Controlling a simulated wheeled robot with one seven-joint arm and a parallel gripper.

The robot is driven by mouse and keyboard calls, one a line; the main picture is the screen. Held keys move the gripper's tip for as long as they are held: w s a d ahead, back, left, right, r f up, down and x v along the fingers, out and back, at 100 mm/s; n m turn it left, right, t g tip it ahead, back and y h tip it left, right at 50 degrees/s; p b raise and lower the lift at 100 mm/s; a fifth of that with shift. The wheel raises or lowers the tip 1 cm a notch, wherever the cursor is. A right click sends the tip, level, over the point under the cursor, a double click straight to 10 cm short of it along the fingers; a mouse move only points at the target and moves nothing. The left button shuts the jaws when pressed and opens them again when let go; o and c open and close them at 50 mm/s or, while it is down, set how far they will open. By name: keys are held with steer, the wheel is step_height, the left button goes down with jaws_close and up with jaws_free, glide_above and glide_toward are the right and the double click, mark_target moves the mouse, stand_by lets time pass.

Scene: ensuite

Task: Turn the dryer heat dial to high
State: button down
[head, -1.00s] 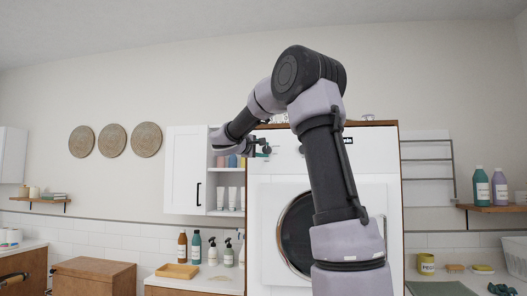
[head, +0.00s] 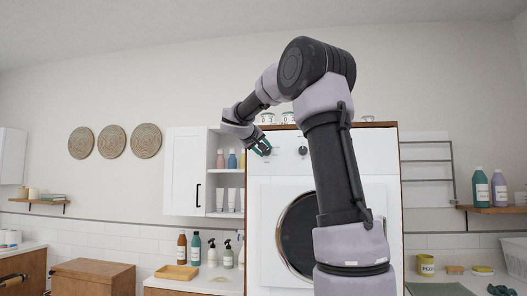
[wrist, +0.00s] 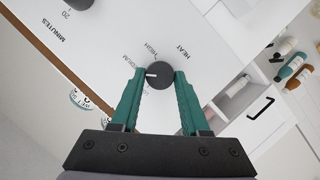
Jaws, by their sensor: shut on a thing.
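The dryer (head: 375,150) is a white front-loader in a wooden surround. Its round black heat dial (wrist: 160,75) shows in the wrist view beside the printed word HEAT. The dial's white pointer mark points left in that view, toward the partly covered middle and low labels; HIGH is printed further up. My gripper (wrist: 157,80) has its green fingers on either side of the dial, shut on it. In the head view, my gripper (head: 262,148) is at the upper left of the dryer front and hides the dial.
A second black dial, marked MINUTES (head: 303,151), sits to the right on the same panel. A white cabinet (head: 190,170) with open shelves of bottles stands just left of the dryer. Cups (head: 288,117) stand on top of the dryer. My arm crosses in front of the dryer door (head: 298,235).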

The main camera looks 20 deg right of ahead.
steer(key=m+y, duration=0.1)
steer(key=m, duration=0.1)
steer(key=shift+s+d+m+y, duration=0.1)
steer(key=shift+d+m+y, duration=0.05)
steer(key=shift+m+y, duration=0.2)
steer(key=shift+s+d+m+t+y, duration=0.1)
steer(key=shift+m+t+y, duration=0.6)
steer(key=shift+m, duration=0.55)
steer(key=m+t+y, duration=0.1)
steer(key=m, duration=0.1)
steer(key=m+y, duration=0.1)
steer(key=m, duration=0.1)
steer(key=shift+s+d+t+y, duration=0.1)
steer(key=shift+d+t+y, duration=0.15)
steer(key=shift+t, duration=0.15)
steer(key=shift+m, duration=0.3)
steer(key=shift+c, duration=1.9)
jaws_free()
